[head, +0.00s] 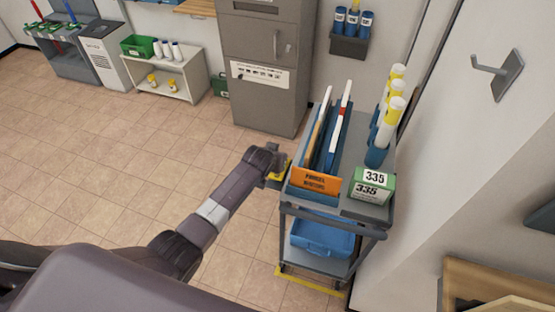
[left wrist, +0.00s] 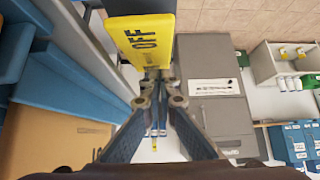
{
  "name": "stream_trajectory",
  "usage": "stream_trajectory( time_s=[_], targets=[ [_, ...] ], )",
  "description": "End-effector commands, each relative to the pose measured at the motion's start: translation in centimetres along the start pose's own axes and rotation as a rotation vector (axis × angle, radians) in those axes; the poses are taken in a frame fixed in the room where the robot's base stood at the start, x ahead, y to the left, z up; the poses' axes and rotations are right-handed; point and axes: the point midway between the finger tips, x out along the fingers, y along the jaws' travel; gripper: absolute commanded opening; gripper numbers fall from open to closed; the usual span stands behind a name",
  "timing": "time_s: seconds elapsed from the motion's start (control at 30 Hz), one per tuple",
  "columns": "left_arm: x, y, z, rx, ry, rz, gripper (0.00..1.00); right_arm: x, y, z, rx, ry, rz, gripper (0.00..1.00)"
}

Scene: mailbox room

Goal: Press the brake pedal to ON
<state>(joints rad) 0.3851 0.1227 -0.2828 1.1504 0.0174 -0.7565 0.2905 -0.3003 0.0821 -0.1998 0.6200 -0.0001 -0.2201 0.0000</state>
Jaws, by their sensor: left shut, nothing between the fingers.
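The brake pedal shows in the left wrist view as a yellow plate (left wrist: 146,38) marked OFF, with a dark part above it. In the head view only a small yellow patch of it shows beside the cart (head: 365,229), mostly hidden by my arm. My left gripper (left wrist: 157,75) is shut and empty, its fingertips at the plate's lower edge in the wrist view. I cannot tell whether they touch it. In the head view the left gripper (head: 274,179) is at the cart's left side. My right gripper is not in view.
The cart carries upright folders, an orange pouch (head: 315,181), a green-white box (head: 372,186) labelled 335, and yellow-capped tubes (head: 391,108). A blue bin (head: 322,237) sits on its lower shelf. A grey cabinet (head: 265,95) stands behind. The tiled floor left is clear.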

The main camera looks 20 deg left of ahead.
Motion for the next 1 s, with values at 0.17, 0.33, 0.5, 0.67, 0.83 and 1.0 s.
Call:
stream_trajectory(
  time_s=[0.17,0.33,0.5,0.67,0.83,1.0],
  targets=[
    [0.0,0.0,0.0,0.000,0.001,0.000,0.00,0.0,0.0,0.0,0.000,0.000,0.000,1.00],
    [-0.8,-0.2,-0.9,0.000,0.002,-0.001,0.00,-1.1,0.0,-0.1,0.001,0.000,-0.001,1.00],
    [-2.4,-0.5,-3.0,0.000,0.001,-0.002,0.00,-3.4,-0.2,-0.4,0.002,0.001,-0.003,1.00],
    [-3.8,-0.7,-3.5,-0.001,0.003,-0.001,0.00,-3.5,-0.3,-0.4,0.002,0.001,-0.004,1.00],
    [-6.3,-0.7,-4.0,-0.001,0.003,-0.001,0.00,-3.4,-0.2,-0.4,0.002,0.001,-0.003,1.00],
    [-8.8,-0.7,-4.4,-0.001,0.003,-0.001,0.00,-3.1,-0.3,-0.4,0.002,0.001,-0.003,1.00]
  ],
)
